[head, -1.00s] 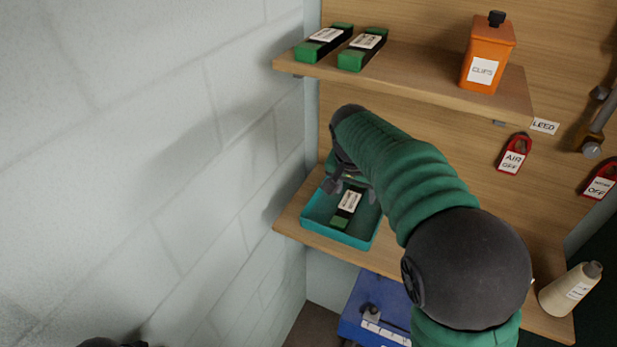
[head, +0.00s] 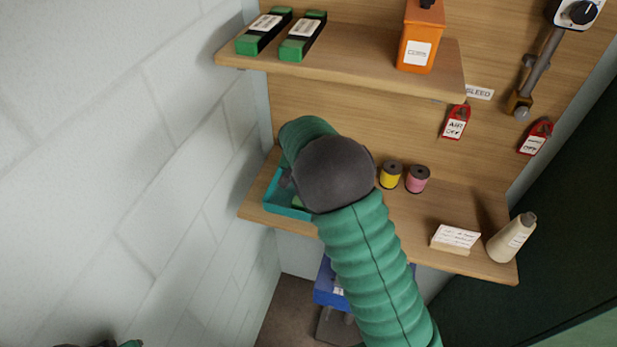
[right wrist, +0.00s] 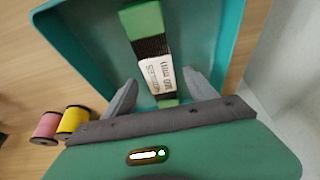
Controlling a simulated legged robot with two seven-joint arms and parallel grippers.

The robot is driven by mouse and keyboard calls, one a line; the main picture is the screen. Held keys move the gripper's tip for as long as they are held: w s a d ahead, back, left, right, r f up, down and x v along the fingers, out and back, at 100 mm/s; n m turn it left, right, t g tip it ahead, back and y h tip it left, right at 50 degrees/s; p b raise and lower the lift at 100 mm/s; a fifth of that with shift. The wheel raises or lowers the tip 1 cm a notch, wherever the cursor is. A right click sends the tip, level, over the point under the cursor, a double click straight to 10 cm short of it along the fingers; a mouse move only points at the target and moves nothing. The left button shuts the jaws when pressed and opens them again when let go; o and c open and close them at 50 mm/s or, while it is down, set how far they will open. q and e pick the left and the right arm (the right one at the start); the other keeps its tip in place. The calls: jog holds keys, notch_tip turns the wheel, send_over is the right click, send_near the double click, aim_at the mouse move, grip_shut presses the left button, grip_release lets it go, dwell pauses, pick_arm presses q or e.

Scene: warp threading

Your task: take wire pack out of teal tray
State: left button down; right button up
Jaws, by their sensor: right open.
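The teal tray (head: 285,208) sits at the left end of the lower shelf, mostly hidden by my right arm in the head view. In the right wrist view the teal tray (right wrist: 82,42) holds the wire pack (right wrist: 150,45), which has green ends, a black middle and a white label. Only a bit of green shows inside the tray in the head view. My right gripper (right wrist: 161,80) is open, with one finger on each side of the pack's labelled end. I cannot tell whether either finger touches it.
Two similar packs (head: 263,32) (head: 302,36) and an orange container (head: 420,40) stand on the upper shelf. Yellow (head: 390,175) and pink (head: 417,179) spools, a white card (head: 455,238) and a cream cone (head: 511,238) are on the lower shelf. A block wall (head: 150,150) is close at left.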

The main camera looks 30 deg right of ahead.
jog(key=shift+x, duration=1.05)
jog(key=shift+a, duration=0.15)
jog(key=shift+c, duration=0.7)
jog(key=shift+a, duration=0.1)
jog(key=c, duration=0.5)
grip_shut()
